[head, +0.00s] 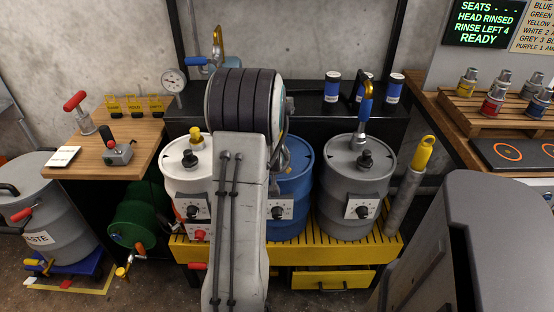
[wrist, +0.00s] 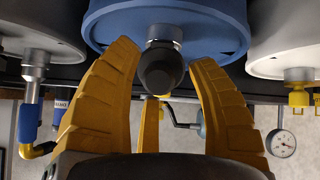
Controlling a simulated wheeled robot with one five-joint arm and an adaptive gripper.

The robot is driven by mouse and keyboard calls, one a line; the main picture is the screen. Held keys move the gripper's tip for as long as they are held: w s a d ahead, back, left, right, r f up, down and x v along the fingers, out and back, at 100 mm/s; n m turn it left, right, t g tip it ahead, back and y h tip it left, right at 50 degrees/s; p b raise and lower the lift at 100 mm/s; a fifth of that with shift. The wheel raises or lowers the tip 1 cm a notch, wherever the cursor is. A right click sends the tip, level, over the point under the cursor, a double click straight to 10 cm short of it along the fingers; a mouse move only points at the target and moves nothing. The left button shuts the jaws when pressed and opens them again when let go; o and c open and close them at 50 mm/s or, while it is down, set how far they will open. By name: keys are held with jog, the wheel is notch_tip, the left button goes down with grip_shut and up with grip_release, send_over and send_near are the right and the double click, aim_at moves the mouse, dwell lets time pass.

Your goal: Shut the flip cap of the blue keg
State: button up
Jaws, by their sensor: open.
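The blue keg (head: 290,190) stands between the white and grey kegs, partly hidden behind my arm. In the wrist view, which looks upside down, the blue keg (wrist: 105,25) fills the top. My gripper (wrist: 164,52) is open, with one yellow finger on each side of the cap and visible gaps to both. Whether the cap is flipped open or seated on the neck I cannot tell. In the head view my arm hides the cap and the gripper.
The white keg (head: 178,180) and grey keg (head: 340,205) flank it on a yellow slatted platform (head: 385,245). A tap with a blue handle (head: 365,105) rises from the grey keg. A gauge (head: 173,81) and blue-labelled cups (head: 332,90) stand behind. A yellow-topped grey cylinder (head: 405,195) leans at right.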

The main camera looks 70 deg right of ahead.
grip_shut()
dwell(0.4)
jog(key=shift+d, duration=0.1)
jog(key=shift+w+d+y+b, duration=0.1)
jog(key=shift+d+y+b, duration=0.1)
jog(key=shift+y+b, duration=0.35)
jog(key=shift+r+y, duration=0.1)
jog(key=shift+y, duration=0.15)
grip_release()
